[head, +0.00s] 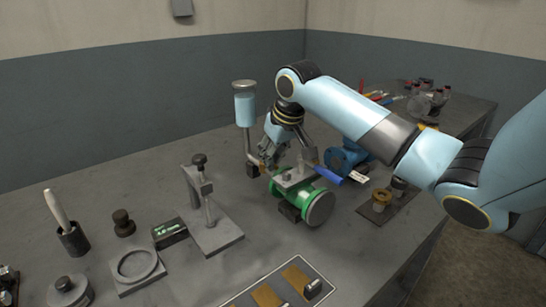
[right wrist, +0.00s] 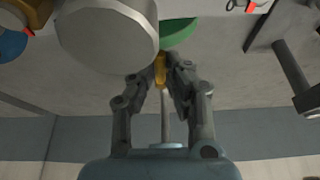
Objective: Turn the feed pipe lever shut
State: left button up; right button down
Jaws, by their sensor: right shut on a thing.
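The feed pipe (head: 247,143) rises from the bench and carries a clear cylinder of light blue liquid (head: 245,108) with a grey cap. My right gripper (head: 268,163) is low beside the pipe, behind the green machine body. In the right wrist view, its fingers (right wrist: 167,62) are closed on a small yellow-orange lever (right wrist: 160,70). In the head view the fingers and the green body hide most of the lever. I cannot tell the lever's exact angle. My left gripper is out of view.
The green cylinder machine (head: 319,208) stands directly in front of the gripper, with a blue-handled part beside it. A blue motor (head: 340,161) is to the right. A grey press stand (head: 214,236) is to the left.

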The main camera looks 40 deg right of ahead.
jog(key=shift+a+r+p, duration=0.1)
jog(key=shift+a+p, duration=0.05)
jog(key=shift+p, duration=0.4)
jog(key=shift+w+a+m+g+h+p, duration=0.65)
jog(key=shift+m+p, duration=0.5)
jog(key=shift+m, duration=1.6)
jog(key=shift+w+a+m+g+h+p, duration=0.5)
jog(key=shift+w+m+g+p, duration=0.55)
jog(key=shift+m, duration=1.75)
jog(key=shift+w+a+m+g+h+p, duration=0.6)
jog(key=shift+m+p, duration=0.7)
jog(key=shift+m, duration=1.45)
jog(key=shift+d, duration=0.2)
jog(key=c, duration=1.4)
grip_release()
jog(key=shift+s, duration=0.1)
